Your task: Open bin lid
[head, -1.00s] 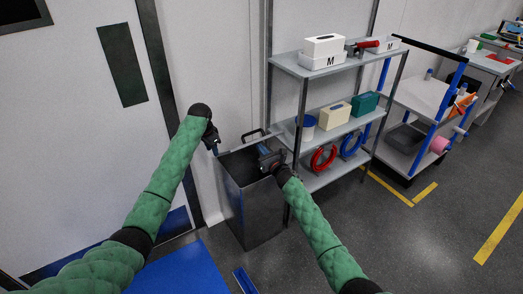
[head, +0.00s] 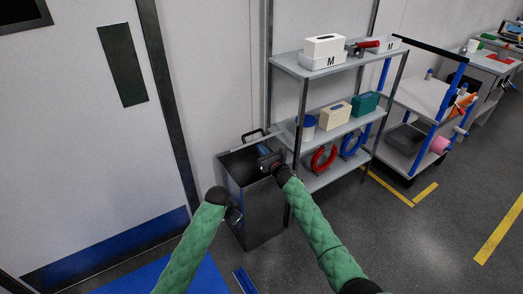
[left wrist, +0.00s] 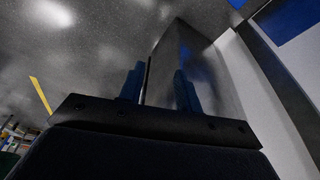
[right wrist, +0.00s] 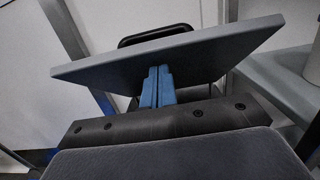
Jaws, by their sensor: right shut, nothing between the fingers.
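The bin (head: 258,205) is a tall dark grey box left of the shelf, and its dark inside shows at the top. Its lid (head: 257,142) is tilted up at the back, seen nearly edge-on, with a black handle (head: 252,134) behind it. In the right wrist view the lid (right wrist: 180,52) is a grey panel above my fingers. My right gripper (head: 265,155) is shut and empty at the bin's opening; its blue fingertips (right wrist: 158,85) overlap the lid, contact unclear. My left gripper (head: 234,214) is open beside the bin's front left; the bin's side (left wrist: 185,55) shows beyond its fingers (left wrist: 159,88).
A grey shelf rack (head: 335,111) with boxes and coiled rings stands right of the bin. A cart (head: 418,105) stands farther right. A door (head: 95,130) is at the left, with a blue mat (head: 160,275) before it. The floor at right is clear.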

